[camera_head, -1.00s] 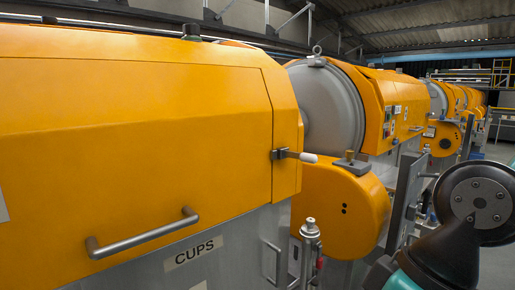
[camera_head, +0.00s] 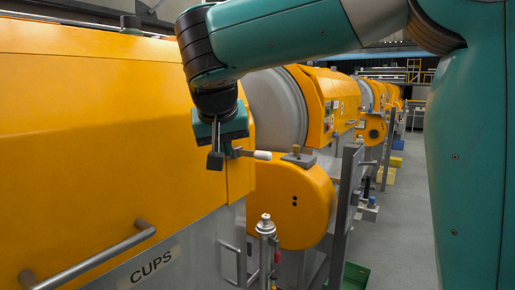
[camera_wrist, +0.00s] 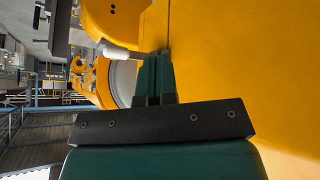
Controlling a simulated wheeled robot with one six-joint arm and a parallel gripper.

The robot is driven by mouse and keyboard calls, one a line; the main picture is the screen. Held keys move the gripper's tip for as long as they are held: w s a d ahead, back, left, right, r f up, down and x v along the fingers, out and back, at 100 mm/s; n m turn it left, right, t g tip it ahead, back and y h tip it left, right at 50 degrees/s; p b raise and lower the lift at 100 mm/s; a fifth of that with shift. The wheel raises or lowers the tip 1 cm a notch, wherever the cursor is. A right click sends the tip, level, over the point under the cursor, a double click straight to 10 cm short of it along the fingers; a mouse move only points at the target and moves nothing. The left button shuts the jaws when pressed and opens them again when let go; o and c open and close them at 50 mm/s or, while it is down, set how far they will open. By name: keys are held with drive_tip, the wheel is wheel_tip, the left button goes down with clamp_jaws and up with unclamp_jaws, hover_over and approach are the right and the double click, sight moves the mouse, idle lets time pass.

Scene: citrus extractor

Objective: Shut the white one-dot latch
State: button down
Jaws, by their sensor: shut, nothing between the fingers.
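The latch with a white rod-like handle (camera_head: 262,155) sits at the right end of the large orange hood (camera_head: 95,120). Its handle sticks out to the right, away from the hood, and no dot can be made out on it. My gripper (camera_head: 215,160) is shut and empty, pointing down in front of the hood just left of the latch. It covers part of the latch's metal mount. In the wrist view the shut fingers (camera_wrist: 153,62) end close to the base of the white handle (camera_wrist: 118,52); whether they touch it I cannot tell.
A grey bar handle (camera_head: 90,255) crosses the hood's lower front. A rounded orange housing (camera_head: 290,205) with a dark clamp and knob (camera_head: 298,157) stands just right of the latch. A metal post (camera_head: 266,240) rises below.

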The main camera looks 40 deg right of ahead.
wheel_tip(320, 180, up, 6)
drive_tip(key=d+m+h, duration=0.3)
drive_tip(key=m, duration=0.3)
drive_tip(key=m+g, duration=0.1)
drive_tip(key=m, duration=0.1)
approach(261, 152)
drive_tip(key=x, duration=0.7)
drive_tip(key=shift+d+f, duration=0.15)
drive_tip(key=shift+f, duration=0.15)
